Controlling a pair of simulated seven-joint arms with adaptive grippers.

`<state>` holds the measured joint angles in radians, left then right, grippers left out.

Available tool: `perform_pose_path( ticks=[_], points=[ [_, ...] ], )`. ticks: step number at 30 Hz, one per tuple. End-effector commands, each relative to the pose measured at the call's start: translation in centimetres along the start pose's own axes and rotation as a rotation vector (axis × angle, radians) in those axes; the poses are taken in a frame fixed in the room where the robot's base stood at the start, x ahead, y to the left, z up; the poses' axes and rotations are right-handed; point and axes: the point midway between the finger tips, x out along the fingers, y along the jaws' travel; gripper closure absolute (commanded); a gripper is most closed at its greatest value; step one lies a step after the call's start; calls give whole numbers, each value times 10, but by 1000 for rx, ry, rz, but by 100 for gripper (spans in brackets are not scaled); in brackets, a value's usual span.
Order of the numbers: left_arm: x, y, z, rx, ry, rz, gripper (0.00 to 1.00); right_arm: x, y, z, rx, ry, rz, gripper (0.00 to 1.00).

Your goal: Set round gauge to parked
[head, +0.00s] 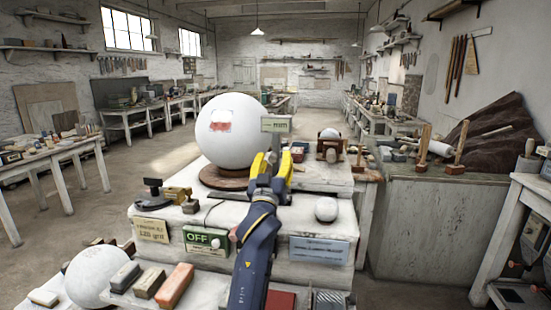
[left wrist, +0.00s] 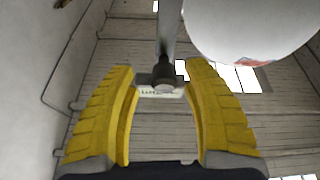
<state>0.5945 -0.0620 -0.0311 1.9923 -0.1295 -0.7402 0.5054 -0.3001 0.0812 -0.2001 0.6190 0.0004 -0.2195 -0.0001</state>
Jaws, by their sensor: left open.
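A large white plaster sphere (head: 232,132) with a red-and-white patch sits on a round brown turntable (head: 222,178). Just right of it a small grey-green sign (head: 276,124) stands above my left gripper (head: 277,165); its lettering is too small to read surely. In the left wrist view a grey bar with a dark round knob (left wrist: 163,73) comes down between the open yellow fingers of my left gripper (left wrist: 163,110), apart from both. This may be the round gauge; I cannot tell for sure. The sphere's edge (left wrist: 250,30) shows at upper right. My right gripper is not in view.
A green OFF box (head: 206,240), a yellowish grit card (head: 153,230) and a blue label (head: 318,250) are on the front of the white plinth. Another large sphere (head: 96,277) and several blocks lie lower left.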

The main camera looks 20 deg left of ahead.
Motion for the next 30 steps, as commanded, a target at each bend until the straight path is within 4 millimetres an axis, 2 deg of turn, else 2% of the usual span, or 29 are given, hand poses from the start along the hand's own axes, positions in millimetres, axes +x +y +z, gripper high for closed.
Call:
perform_pose_path(
  ticks=[9, 15, 22, 30],
  points=[
    [-56, 0, 1, -2, -1, 1, 52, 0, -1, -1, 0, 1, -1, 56],
    [-85, 1, 1, -3, -1, 2, 52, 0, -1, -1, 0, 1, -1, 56],
    [-103, 1, 0, -1, 1, 2, 52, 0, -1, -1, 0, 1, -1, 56],
    [-107, 1, 0, -1, 1, 2, 52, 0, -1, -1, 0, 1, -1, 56]
  ],
)
